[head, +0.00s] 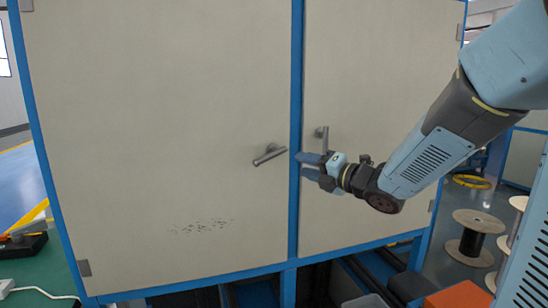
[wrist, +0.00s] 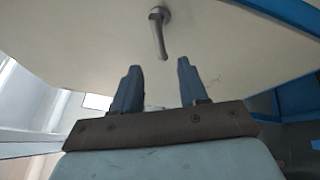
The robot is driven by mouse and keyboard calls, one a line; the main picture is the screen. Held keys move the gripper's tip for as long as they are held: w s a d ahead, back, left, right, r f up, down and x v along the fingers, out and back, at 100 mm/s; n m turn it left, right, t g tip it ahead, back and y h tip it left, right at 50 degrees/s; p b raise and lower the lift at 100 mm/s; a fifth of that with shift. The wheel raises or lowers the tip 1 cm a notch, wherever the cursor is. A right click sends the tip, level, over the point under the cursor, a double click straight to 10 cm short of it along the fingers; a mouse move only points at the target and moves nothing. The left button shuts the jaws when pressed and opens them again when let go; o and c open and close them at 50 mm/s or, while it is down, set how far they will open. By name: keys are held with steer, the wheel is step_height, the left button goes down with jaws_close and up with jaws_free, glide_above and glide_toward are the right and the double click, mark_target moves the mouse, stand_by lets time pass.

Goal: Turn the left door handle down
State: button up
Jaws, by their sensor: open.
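The left door handle (head: 269,155) is a grey metal lever on the left cabinet door (head: 150,110). In the head view it lies close to level, its left end a little lower than its right. My gripper (head: 303,165) is open and empty, just right of this handle and in front of the blue centre post. In the wrist view the lever (wrist: 160,36) lies beyond the fingertips of my gripper (wrist: 157,68), roughly in line with the gap between them. No contact shows.
The right door (head: 390,80) has its own handle (head: 322,138), hanging upright close behind my gripper. A blue centre post (head: 295,210) stands between the doors. Dark scuff marks (head: 200,226) show low on the left door. Cable spools (head: 475,235) stand on the floor at right.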

mark_target(273, 157)
steer(key=x, duration=1.3)
steer(key=c, duration=0.8)
steer(key=shift+f, duration=0.1)
steer(key=shift+d, duration=0.1)
